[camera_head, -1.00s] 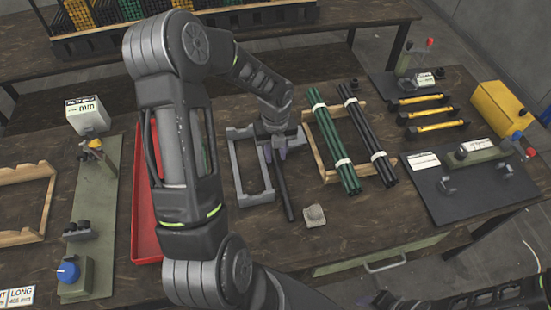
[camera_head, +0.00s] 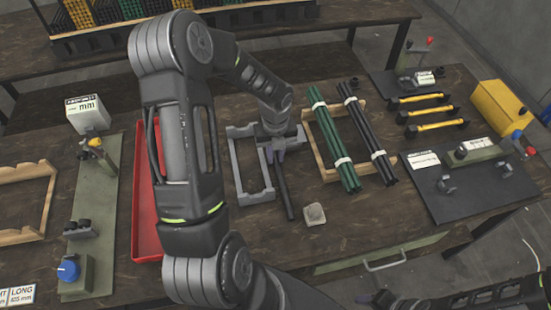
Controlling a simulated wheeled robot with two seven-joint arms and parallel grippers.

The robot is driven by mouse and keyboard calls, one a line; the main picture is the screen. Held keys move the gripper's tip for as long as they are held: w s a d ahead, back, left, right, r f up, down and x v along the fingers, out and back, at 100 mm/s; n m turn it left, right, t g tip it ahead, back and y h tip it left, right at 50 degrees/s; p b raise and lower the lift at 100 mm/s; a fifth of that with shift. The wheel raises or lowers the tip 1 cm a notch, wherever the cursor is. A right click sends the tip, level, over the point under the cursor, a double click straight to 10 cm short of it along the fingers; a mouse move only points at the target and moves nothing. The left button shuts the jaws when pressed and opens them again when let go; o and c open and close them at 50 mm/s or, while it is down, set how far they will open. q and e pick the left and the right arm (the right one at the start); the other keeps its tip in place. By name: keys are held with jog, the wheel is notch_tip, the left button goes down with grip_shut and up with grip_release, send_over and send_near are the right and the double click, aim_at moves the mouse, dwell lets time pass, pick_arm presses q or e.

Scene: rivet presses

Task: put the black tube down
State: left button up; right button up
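A single black tube (camera_head: 285,194) lies along the right side of a grey cradle (camera_head: 246,176) in the middle of the table. Its near end points toward the table's front edge. My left gripper (camera_head: 276,152) is over the far part of the tube, with its fingers pointing down around or beside it. My own arm and the gripper body hide the tube's far end, and I cannot tell whether the fingers grip it. My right arm shows at the bottom right edge, and its fingertips are not clearly seen.
A wooden rack (camera_head: 318,150) right of the cradle holds bundled green tubes (camera_head: 332,146) and black tubes (camera_head: 367,135). A red tray (camera_head: 147,190) lies left, partly behind my arm. A small beige block (camera_head: 314,214) sits in front. Press fixtures stand at both sides.

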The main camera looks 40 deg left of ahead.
aim_at(276, 158)
pick_arm(q)
grip_shut()
jog(key=shift+r, duration=0.3)
notch_tip(276, 158, up, 9)
jog(key=shift+r+b, duration=0.2)
jog(key=shift+b, duration=0.2)
dwell(0.6)
